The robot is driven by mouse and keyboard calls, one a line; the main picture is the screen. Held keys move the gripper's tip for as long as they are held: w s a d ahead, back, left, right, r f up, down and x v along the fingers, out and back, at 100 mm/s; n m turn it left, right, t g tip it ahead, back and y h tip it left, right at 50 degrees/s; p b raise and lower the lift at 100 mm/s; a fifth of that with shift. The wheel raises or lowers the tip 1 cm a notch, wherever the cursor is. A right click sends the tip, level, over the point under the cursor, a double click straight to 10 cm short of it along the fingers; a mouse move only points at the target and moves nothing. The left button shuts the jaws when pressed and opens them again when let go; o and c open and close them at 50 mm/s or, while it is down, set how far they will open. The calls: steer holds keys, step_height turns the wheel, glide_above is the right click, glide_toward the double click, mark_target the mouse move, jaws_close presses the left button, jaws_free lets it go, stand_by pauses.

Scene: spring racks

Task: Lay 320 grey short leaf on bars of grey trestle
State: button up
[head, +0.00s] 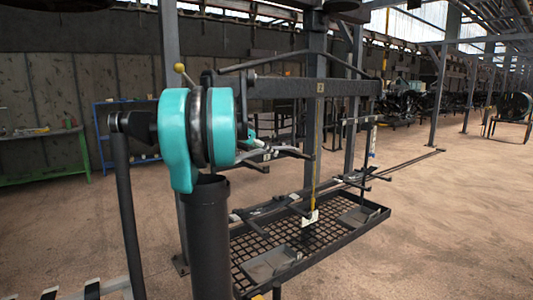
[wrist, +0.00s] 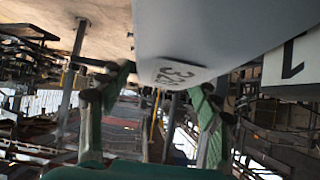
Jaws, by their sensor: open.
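In the wrist view a pale grey, smooth piece (wrist: 215,35) fills the top middle, very close to the camera. It carries dark upside-down digits that look like 320; I cannot tell its full shape. My gripper (wrist: 155,112) is open, with a green-padded finger on either side. The marked end of the grey piece reaches down near the right finger; I cannot tell whether they touch. I cannot make out the grey trestle for certain.
A dark steel rack (head: 345,88) with projecting arms stands ahead, above a mesh tray (head: 225,250). A green bench (head: 45,155) and a blue shelf (head: 125,103) stand along the left wall. Open floor (head: 460,210) lies to the right. A white plate marked 1 (wrist: 290,60) shows in the wrist view.

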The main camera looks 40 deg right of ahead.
jaws_close()
steer(key=shift+r, duration=0.15)
stand_by(0.4)
steer(key=shift+r, duration=0.65)
steer(key=s+a, duration=0.3)
steer(key=a, duration=0.5)
steer(key=s+a, duration=0.4)
steer(key=a, duration=0.4)
steer(key=shift+a, duration=0.25)
